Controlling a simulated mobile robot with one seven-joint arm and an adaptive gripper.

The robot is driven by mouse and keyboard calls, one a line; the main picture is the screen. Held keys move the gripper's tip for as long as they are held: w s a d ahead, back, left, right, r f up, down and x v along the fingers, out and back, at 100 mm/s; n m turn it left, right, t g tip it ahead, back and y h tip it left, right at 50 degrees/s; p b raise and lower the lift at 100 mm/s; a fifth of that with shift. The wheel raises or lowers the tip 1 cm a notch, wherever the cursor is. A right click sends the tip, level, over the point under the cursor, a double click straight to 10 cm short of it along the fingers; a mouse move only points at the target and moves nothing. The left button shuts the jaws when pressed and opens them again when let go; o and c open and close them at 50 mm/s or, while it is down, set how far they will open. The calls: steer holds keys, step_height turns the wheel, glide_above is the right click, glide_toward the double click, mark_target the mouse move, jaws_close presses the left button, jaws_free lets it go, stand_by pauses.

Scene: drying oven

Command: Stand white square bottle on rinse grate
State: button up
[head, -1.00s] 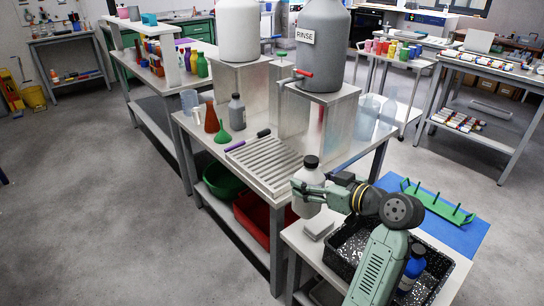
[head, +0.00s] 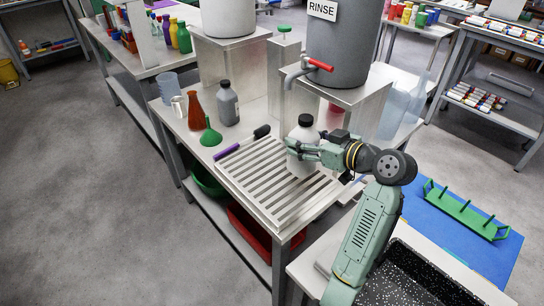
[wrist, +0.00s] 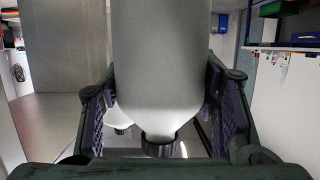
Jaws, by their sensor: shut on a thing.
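The white square bottle (head: 303,143) with a black cap is upright in the head view, at the right side of the rinse grate. My gripper (head: 300,150) is shut on its body from the right. In the wrist view the bottle (wrist: 162,70) fills the middle between the two finger pads. The rinse grate (head: 262,180) is a slatted pale metal rack on the table. The bottle's lower end appears over the grate's right part; I cannot tell whether it touches the slats.
A grey RINSE tank (head: 345,45) with a red-handled tap (head: 318,65) stands on a metal box behind the grate. A grey bottle (head: 228,103), a green funnel (head: 210,136) and a brown flask (head: 196,110) stand behind left. A purple-handled tool (head: 236,144) lies along the grate's back edge.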

steer(key=shift+w+a, duration=0.1)
steer(key=shift+w, duration=0.3)
steer(key=w+a+f+b, duration=0.1)
steer(key=w+a+f, duration=0.1)
steer(key=a, duration=0.4)
steer(key=w+a+f, duration=0.2)
steer(key=w+a, duration=0.3)
steer(key=a, duration=0.2)
steer(key=shift+w+a+f+b, duration=0.3)
steer(key=shift+f+b, duration=0.05)
steer(key=shift+b, duration=0.05)
steer(key=shift+f, duration=0.2)
steer(key=o, duration=1.6)
